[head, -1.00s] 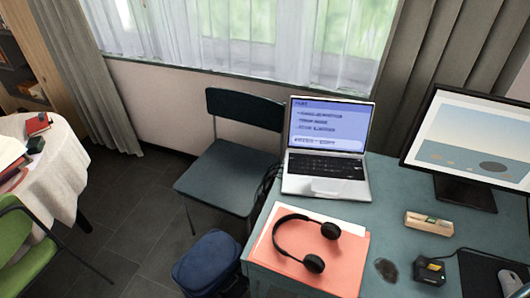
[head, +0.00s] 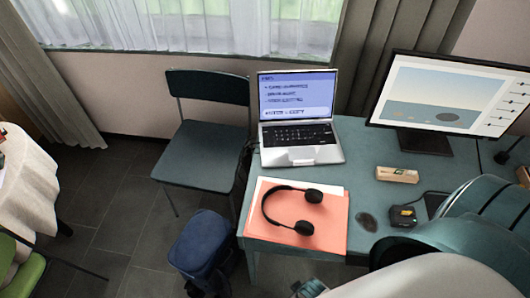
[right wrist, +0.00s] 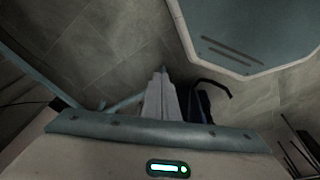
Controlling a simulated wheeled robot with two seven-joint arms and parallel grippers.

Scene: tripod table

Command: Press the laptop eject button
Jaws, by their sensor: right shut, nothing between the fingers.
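The open laptop (head: 300,135) stands at the back left of the teal desk, its lit screen facing me. Its keyboard and touchpad show, but an eject button is too small to make out. My right arm comes in from the lower right of the head view. My right gripper (right wrist: 161,98) shows in the right wrist view with its fingers together and empty, over the dark tiled floor. It is apart from the laptop, which is not in that view. My left gripper is not in view.
Headphones (head: 291,207) lie on a coral folder (head: 320,236) in front of the laptop. A monitor (head: 450,95), a small box (head: 397,174) and a black-and-yellow device (head: 403,215) are to the right. A chair (head: 205,150) and blue bag (head: 207,240) stand left of the desk (head: 360,155).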

